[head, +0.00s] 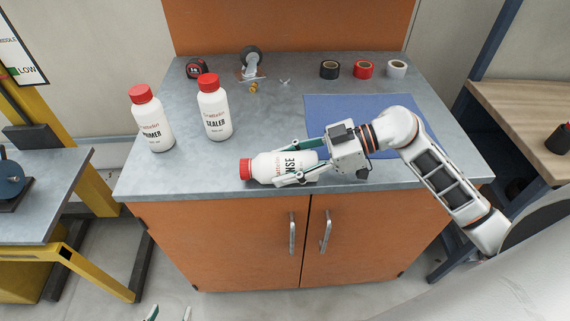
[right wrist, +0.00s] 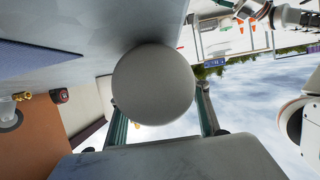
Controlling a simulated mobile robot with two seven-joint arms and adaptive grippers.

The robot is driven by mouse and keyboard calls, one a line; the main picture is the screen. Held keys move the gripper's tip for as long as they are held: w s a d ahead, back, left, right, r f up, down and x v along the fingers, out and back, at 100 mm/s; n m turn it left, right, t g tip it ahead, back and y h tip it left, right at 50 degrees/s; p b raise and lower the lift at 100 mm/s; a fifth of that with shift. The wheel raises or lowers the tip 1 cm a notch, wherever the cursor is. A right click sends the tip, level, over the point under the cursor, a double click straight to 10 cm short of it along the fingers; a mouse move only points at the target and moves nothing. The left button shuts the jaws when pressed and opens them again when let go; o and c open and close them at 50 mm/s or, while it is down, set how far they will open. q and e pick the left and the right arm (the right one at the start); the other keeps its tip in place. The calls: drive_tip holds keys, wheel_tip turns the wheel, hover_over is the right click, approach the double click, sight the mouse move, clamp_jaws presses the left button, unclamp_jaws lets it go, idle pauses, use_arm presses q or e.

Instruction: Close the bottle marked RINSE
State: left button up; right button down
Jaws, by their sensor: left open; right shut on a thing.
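The white bottle marked RINSE (head: 265,167) is tilted onto its side near the counter's front edge. Its red cap (head: 246,169) is on the end pointing left. My right gripper (head: 284,163) is shut around the bottle's body from the right, its fingers covering part of the label. In the right wrist view the bottle's round grey base (right wrist: 153,85) faces the camera between the fingers. I cannot tell whether the bottle touches the counter. My left gripper (head: 168,314) shows only its fingertips at the bottom edge, apart, open and empty, well below the counter.
Upright PRIMER (head: 153,128) and SEALER (head: 215,118) bottles with red caps stand on the counter (head: 180,178) at the left. A tape measure (head: 197,68), a caster (head: 251,62) and several tape rolls (head: 363,69) line the back. A blue mat (head: 325,112) lies behind my right gripper.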

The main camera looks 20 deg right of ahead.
drive_tip(key=c, duration=1.3)
unclamp_jaws()
drive_tip(key=shift+f, duration=0.1)
drive_tip(key=shift+o, duration=1.2)
drive_tip(key=shift+d+r, duration=0.2)
drive_tip(key=v, duration=1.1)
drive_tip(key=shift+s+d, duration=0.2)
drive_tip(key=shift+d, duration=0.05)
drive_tip(key=shift+s, duration=0.1)
